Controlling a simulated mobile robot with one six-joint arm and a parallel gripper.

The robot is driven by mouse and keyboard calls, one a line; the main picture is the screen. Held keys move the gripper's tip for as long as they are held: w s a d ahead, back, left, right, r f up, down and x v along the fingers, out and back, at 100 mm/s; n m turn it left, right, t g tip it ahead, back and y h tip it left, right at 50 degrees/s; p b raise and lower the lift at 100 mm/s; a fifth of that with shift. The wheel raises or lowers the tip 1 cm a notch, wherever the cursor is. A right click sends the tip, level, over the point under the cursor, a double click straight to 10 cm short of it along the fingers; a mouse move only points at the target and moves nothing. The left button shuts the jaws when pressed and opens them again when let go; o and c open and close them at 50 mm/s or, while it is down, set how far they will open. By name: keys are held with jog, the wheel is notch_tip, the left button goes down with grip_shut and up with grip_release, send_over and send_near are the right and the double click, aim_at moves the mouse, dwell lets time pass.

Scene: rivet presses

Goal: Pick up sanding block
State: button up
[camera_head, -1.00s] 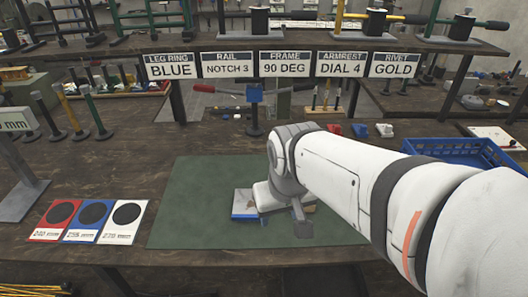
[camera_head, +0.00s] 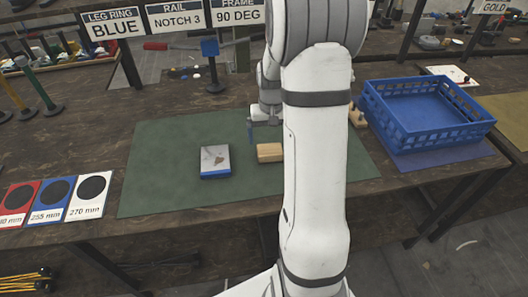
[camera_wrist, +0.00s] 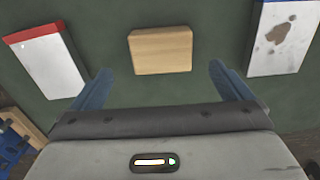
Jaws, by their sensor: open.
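A plain light wooden block, which looks like the sanding block (camera_head: 270,152), lies on the green mat (camera_head: 160,180). It is beside my arm in the head view. In the wrist view the same block (camera_wrist: 160,50) sits centred, ahead of the gap between my fingers and not between them. My gripper (camera_wrist: 162,88) is open and empty, with a blue finger on each side. In the head view my gripper (camera_head: 265,132) is just behind the block, partly hidden by my arm.
A brown-stained pale block with a blue base (camera_head: 215,161) lies left of the wooden block. A red-edged white block (camera_wrist: 46,58) shows in the wrist view; my arm hides it in the head view. A blue crate (camera_head: 425,125) stands right, with a wooden piece (camera_head: 357,116) near it.

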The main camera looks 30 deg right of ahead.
aim_at(269, 148)
notch_tip(269, 148, down, 6)
jog(key=shift+w+a+f, duration=0.1)
jog(key=shift+a+f, duration=0.05)
jog(key=shift+f, duration=0.1)
jog(key=c, duration=1)
